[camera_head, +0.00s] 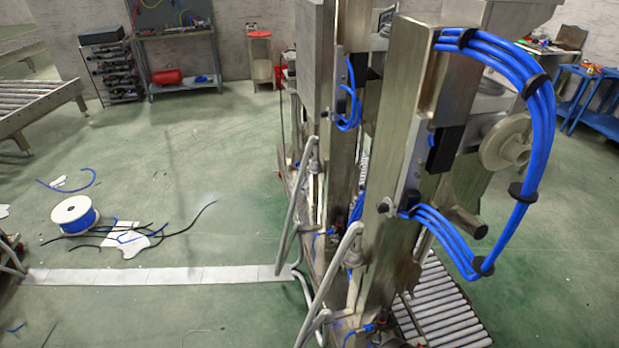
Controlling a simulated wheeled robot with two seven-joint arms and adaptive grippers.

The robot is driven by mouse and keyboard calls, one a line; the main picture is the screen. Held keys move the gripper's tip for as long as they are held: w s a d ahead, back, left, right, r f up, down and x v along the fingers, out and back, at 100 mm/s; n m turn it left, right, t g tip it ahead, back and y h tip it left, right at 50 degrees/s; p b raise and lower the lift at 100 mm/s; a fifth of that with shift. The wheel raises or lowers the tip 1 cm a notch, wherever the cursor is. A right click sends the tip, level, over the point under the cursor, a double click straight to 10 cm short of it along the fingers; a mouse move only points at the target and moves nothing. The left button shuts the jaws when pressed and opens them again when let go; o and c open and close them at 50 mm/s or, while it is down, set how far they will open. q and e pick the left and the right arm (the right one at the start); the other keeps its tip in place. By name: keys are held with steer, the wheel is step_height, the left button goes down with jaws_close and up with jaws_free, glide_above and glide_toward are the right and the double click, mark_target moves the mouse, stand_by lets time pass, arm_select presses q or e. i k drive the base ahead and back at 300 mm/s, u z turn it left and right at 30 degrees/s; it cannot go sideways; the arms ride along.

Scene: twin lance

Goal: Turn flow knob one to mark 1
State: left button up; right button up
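Neither of my grippers is in view. A tall steel machine (385,250) stands right of the middle, with upright posts and blue hoses (540,130). A small dark round fitting (384,207) sits on the near post. A pale round wheel-like part (508,142) shows behind the hose loop on the right. I cannot tell whether either is flow knob one, and no mark 1 can be read from here.
Bent grey tube rails (330,285) run along the machine's left side. A roller conveyor (437,305) lies at its foot. A blue cable spool (75,215) and loose cables lie on the floor at left. Green floor (200,170) between them is mostly clear.

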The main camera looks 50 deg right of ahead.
mark_target(382, 208)
steer(key=i, duration=2.35)
steer(key=z, duration=3.75)
